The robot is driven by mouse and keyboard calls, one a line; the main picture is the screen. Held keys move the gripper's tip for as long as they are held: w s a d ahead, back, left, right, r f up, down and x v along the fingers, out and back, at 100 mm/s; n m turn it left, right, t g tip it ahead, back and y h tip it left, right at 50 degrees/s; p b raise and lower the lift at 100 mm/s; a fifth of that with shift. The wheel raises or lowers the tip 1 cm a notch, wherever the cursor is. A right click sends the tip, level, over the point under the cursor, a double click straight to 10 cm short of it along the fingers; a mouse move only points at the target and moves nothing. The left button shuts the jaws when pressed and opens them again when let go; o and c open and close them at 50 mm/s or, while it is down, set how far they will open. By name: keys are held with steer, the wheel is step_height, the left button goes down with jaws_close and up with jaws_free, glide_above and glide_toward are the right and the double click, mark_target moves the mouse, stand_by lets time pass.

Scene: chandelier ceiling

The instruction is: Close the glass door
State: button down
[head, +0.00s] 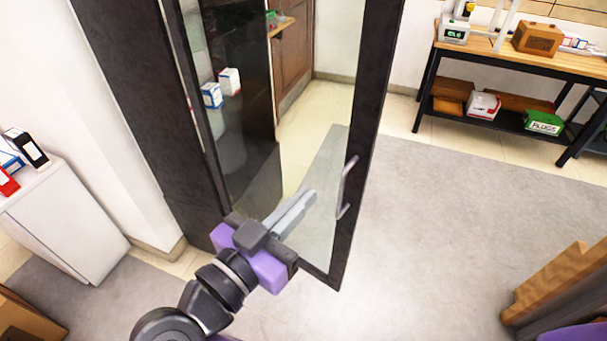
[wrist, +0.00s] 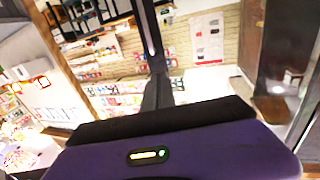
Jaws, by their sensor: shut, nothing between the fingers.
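The glass door (head: 372,110) has a dark frame and a clear pane, and it stands open, in the middle of the head view. Its pale bar handle (head: 346,187) is on the right stile. My gripper (head: 309,196) is purple and dark grey, with its fingers shut and empty. In the head view its fingertips overlap the lower pane, left of the handle; I cannot tell whether they touch the glass. In the wrist view my gripper (wrist: 157,78) points toward a dark upright bar that may be the door's frame. The door's lower left part is hidden behind my gripper.
A wooden workbench (head: 520,57) with boxes stands at the back right. Wooden furniture (head: 555,285) is at the lower right. The grey floor (head: 440,200) right of the door is clear.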

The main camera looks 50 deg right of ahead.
mark_target(353, 147)
steer(key=d+p, duration=0.1)
steer(key=d, duration=0.3)
steer(key=d+p, duration=0.1)
steer(key=d, duration=0.3)
steer(key=w+d+p, duration=0.1)
steer(key=d, duration=0.3)
steer(key=shift+d+r, duration=0.1)
steer(key=shift+d, duration=0.15)
steer(key=shift+d+p, duration=0.3)
steer(key=shift+d, duration=0.15)
steer(key=shift+d, duration=0.1)
